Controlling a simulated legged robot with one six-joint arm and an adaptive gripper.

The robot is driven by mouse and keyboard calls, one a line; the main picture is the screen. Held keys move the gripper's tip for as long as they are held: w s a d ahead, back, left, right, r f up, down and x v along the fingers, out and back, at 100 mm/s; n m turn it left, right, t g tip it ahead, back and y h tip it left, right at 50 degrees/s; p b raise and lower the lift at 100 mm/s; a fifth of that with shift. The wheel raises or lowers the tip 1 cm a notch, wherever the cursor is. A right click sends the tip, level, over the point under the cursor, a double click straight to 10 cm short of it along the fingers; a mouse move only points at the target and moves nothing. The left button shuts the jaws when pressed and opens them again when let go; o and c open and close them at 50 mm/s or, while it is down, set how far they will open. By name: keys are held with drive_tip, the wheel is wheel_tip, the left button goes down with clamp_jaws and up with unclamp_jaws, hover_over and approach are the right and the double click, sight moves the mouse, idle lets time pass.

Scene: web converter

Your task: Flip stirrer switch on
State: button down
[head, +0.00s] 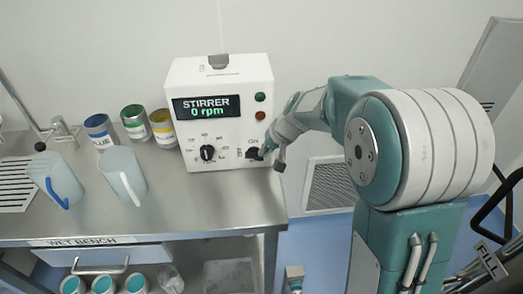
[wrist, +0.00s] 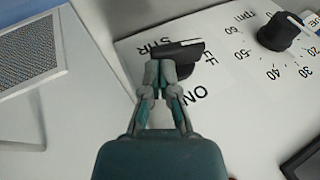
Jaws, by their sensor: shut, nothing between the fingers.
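The white stirrer box (head: 230,76) stands at the right end of the bench, its display (head: 207,106) reading "STIRRER 0 rpm". Its black stirrer switch (head: 252,153) is low on the right of the front panel, partly covered by my gripper (head: 265,151). In the wrist view the switch (wrist: 183,50) is a black turning handle, with ON lettering on the panel nearby. My gripper (wrist: 161,68) is shut and empty, its fingertips at the handle's left part. I cannot tell whether they touch. The handle's exact setting is unclear.
A black speed knob (head: 207,153) sits left of the switch. Paint tins (head: 101,130) and pale jugs (head: 122,173) stand on the steel bench (head: 215,205) to the left. A floor grate (head: 330,186) lies right of the bench.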

sight(263, 159)
drive_tip(key=shift+d+f+y, duration=0.15)
drive_tip(key=shift+f+y, duration=0.05)
drive_tip(key=shift+y, duration=0.2)
drive_tip(key=shift+d+f+m+t+y, duration=0.1)
drive_tip(key=shift+f+m+y, duration=0.15)
drive_tip(key=shift+y, duration=0.7)
drive_tip(key=shift+d+f+m+t+y, duration=0.15)
drive_tip(key=shift+f+y, duration=0.1)
drive_tip(key=shift+y, duration=0.65)
drive_tip(key=shift+a+f+m+t+y, duration=0.1)
drive_tip(key=shift+f+m+y, duration=0.15)
drive_tip(key=shift+y, duration=0.7)
drive_tip(key=shift+f+m+t+y, duration=0.2)
drive_tip(key=shift+f+m+y, duration=0.15)
drive_tip(key=shift+y, duration=0.95)
drive_tip(key=shift+f+m+t+y, duration=0.2)
drive_tip(key=shift+f+y, duration=0.2)
drive_tip(key=shift+y, duration=0.9)
drive_tip(key=w+r+v, duration=0.1)
drive_tip(key=r+v, duration=0.1)
drive_tip(key=v, duration=1.2)
drive_tip(key=shift+r, duration=0.4)
